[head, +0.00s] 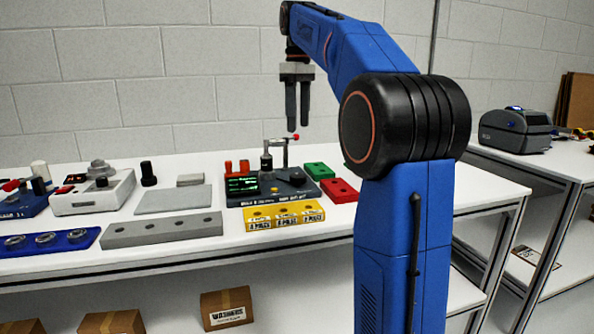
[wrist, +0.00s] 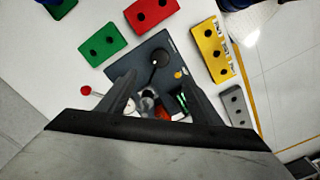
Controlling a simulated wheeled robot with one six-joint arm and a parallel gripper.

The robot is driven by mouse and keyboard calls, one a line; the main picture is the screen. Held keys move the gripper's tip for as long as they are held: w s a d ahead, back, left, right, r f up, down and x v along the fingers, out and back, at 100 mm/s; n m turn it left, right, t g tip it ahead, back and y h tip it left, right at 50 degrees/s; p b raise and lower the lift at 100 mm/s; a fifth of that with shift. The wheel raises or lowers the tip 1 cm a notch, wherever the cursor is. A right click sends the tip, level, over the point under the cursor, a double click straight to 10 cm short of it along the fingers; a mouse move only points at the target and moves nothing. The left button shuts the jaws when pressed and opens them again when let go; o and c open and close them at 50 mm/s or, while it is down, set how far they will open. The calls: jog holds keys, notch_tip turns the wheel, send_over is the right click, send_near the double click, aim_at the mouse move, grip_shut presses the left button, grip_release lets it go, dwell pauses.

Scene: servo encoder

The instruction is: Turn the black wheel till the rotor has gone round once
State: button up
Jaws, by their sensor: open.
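My gripper (head: 298,127) points down, open and empty, above a dark-based device (head: 236,199). In the wrist view its two fingers stand apart (wrist: 159,75) over the same device (wrist: 140,62). A black round part (wrist: 161,56), which looks like the black wheel, lies on the base beyond the fingertips. It also shows at the right of the base in the head view (head: 298,178). An upright post (head: 266,161) stands on the base, with a red-tipped arm (head: 295,137) near it. The rotor cannot be told for certain. The fingers hide part of the device.
A yellow block (head: 284,217) lies in front of the device, and red (head: 339,191) and green (head: 319,170) blocks lie right of it. A grey holed plate (head: 160,230) and flat grey plate (head: 172,199) lie left. A grey machine (head: 516,131) stands on the right table.

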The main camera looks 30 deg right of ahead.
aim_at(298, 175)
notch_tip(298, 175, down, 15)
jog(key=shift+f, duration=0.2)
dwell(0.3)
jog(key=c, duration=1.1)
